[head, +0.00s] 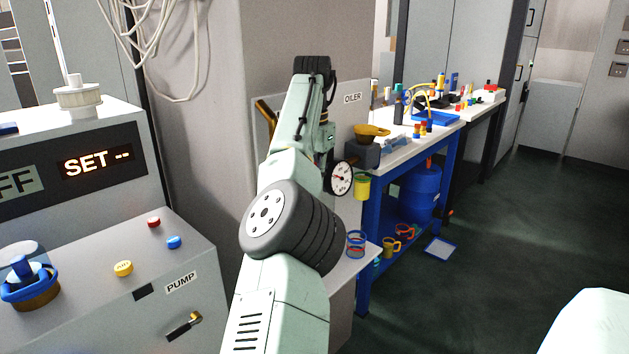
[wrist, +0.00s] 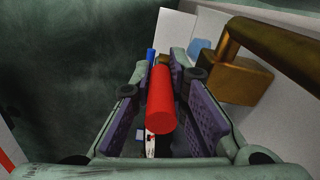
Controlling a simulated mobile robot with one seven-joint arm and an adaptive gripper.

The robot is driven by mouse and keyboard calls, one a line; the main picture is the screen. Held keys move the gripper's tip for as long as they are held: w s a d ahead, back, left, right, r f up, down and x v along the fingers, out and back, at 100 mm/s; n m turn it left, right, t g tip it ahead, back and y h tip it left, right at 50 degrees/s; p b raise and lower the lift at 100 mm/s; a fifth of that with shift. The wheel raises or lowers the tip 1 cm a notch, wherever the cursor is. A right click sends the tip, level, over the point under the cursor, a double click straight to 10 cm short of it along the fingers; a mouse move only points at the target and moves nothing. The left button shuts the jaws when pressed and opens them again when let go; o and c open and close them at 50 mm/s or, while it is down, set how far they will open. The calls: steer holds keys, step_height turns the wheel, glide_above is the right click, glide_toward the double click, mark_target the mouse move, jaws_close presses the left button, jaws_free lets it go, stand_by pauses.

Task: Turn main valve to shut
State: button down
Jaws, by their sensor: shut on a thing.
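In the wrist view, a red cylindrical handle (wrist: 160,98) lies lengthwise between the purple pads of my gripper (wrist: 161,82). My gripper is shut on this handle, which looks like the lever of the main valve. A brass pipe and block (wrist: 232,78) stand just right of the fingers, against a pale panel. In the head view, my arm hides the gripper and the red handle. A brass pipe (head: 265,113) shows at the left of the panel labelled OILER, and a round dial gauge (head: 341,178) shows at the right of my arm.
A pump console (head: 190,245) with buttons stands at the left. A blue-framed workbench (head: 368,225) with a yellow funnel (head: 371,131) and small parts is to the right. A low shelf (head: 352,268) holds coloured rings. The dark floor (head: 480,240) at right is largely clear.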

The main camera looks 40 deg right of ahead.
steer(key=c, duration=1.6)
jaws_free()
steer(key=shift+o, duration=0.2)
steer(key=shift+w, duration=0.15)
steer(key=shift+f, duration=0.1)
